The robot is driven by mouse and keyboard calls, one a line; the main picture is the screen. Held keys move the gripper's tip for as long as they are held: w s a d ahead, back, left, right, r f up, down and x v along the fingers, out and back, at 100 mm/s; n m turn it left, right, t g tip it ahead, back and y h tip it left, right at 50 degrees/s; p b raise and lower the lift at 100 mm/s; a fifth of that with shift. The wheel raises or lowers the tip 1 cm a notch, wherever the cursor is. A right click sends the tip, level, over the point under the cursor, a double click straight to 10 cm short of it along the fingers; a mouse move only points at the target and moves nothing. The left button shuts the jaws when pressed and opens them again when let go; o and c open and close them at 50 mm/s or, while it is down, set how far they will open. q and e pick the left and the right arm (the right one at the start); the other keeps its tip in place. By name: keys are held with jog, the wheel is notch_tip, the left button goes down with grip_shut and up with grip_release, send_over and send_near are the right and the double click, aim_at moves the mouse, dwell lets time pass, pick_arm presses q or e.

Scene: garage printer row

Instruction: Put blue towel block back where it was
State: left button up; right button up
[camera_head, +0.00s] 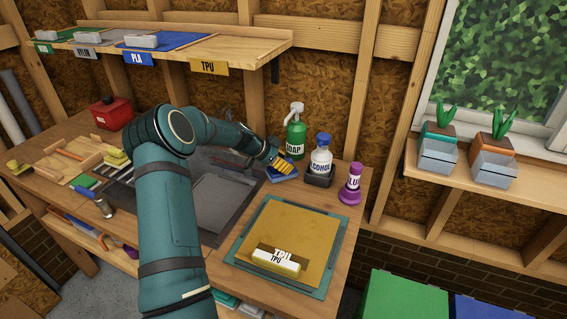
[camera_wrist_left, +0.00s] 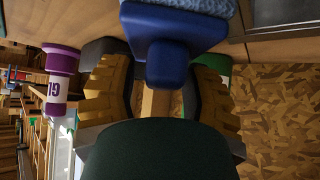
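The blue towel block (camera_head: 285,175) sits on the workbench (camera_head: 330,200), close to the alcohol bottle. In the left wrist view it is a dark blue block (camera_wrist_left: 172,22) with a knob-like handle and a light blue fuzzy layer on its far side. My left gripper (camera_head: 274,163), with yellow fingers, is at the block. In the left wrist view my left gripper (camera_wrist_left: 160,85) is open, its fingers on either side of the handle, with a gap visible on the left of it. Contact on the right side is unclear. My right gripper is out of view.
The soap bottle (camera_head: 296,135), alcohol bottle (camera_head: 321,158) and purple glue bottle (camera_head: 350,185) stand close by on the right. A print plate (camera_head: 300,222) with a white TPU block lies in front. A dark grey surface (camera_head: 212,205) lies left of the plate, partly behind my arm.

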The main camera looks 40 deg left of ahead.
pick_arm(q)
jog(key=shift+r, duration=0.15)
jog(key=shift+s+a+r, duration=0.15)
jog(key=shift+s+r, duration=0.05)
jog(key=v, duration=1.1)
jog(key=shift+r+p, duration=0.15)
jog(key=shift+p, duration=0.2)
jog(key=shift+s, duration=0.15)
